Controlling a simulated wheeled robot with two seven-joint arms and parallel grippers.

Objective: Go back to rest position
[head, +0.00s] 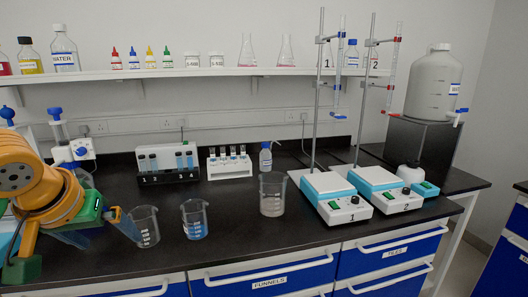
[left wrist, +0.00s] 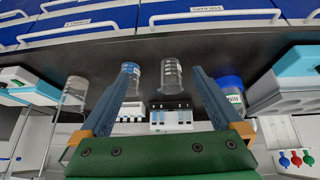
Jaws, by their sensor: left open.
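My left gripper (head: 100,235) is at the left of the black bench in the head view, above its front part. Its two blue fingers are spread wide with nothing between them. A clear beaker (head: 146,228) stands just right of the fingers, and a beaker with blue liquid (head: 195,222) stands further right. In the left wrist view the open fingers (left wrist: 165,72) point toward the bench, which appears upside down. The clear beaker (left wrist: 172,72) and the blue-liquid beaker (left wrist: 130,75) show beyond them. I do not see my right gripper.
A third beaker (head: 272,195) stands mid-bench, left of two stirrer hotplates (head: 337,198) (head: 391,188) with tall stands. A rack with blue tubes (head: 168,165) and a white rack (head: 230,165) stand behind. A large carboy (head: 434,82) is at right. The front middle of the bench is clear.

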